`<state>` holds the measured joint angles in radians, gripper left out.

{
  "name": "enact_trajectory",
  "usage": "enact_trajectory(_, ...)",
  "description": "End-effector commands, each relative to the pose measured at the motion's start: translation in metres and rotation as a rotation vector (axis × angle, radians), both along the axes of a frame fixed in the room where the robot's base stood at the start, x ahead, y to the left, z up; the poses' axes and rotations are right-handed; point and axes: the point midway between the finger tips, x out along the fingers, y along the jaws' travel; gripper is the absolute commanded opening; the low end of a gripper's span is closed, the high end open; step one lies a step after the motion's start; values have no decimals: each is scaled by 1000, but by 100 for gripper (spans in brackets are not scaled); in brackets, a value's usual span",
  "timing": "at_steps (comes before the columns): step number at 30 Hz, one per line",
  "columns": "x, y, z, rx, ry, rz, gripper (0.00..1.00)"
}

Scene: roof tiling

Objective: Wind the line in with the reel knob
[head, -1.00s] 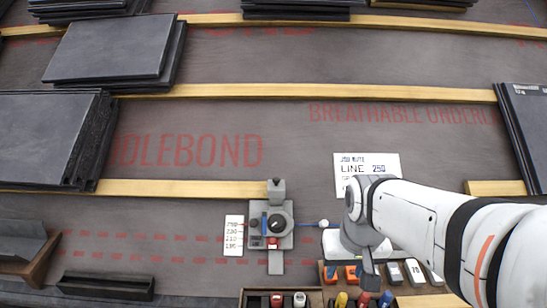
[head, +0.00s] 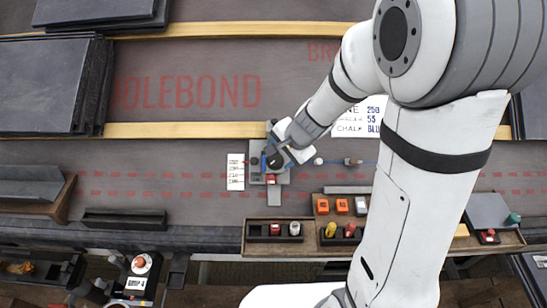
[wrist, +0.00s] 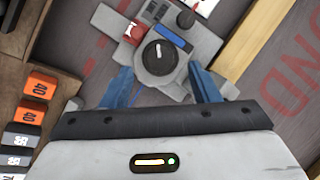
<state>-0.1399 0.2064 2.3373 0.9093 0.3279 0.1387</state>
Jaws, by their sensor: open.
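The grey reel block (head: 272,196) sits on the dark underlay below a wooden batten. Its round dark reel knob (wrist: 159,57), with a white mark on top, shows clearly in the wrist view. A blue strip and a red part sit beside the knob. My gripper (wrist: 163,80) is open, with its blue fingers spread to either side just short of the knob, not visibly touching it. In the head view my gripper (head: 284,153) partly covers the block. A blue line (head: 335,161) runs right from the block, past a white ball (head: 318,161).
A number card (head: 236,172) lies left of the block. A job note (head: 362,116) reading line 250 and chalk blue lies behind my arm. Wooden trays (head: 272,242) with coloured pieces and orange blocks (head: 322,206) stand in front. Slate stacks (head: 50,85) lie at left.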

Motion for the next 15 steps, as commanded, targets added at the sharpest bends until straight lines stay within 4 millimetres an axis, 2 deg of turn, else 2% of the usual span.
enact_trajectory(1, 3, 3, -13, 0, 1, 0, 55)
enact_trajectory(6, 10, 9, -30, -1, 1, 0, 55)
enact_trajectory(15, 13, 11, -34, 0, -2, 0, 55)
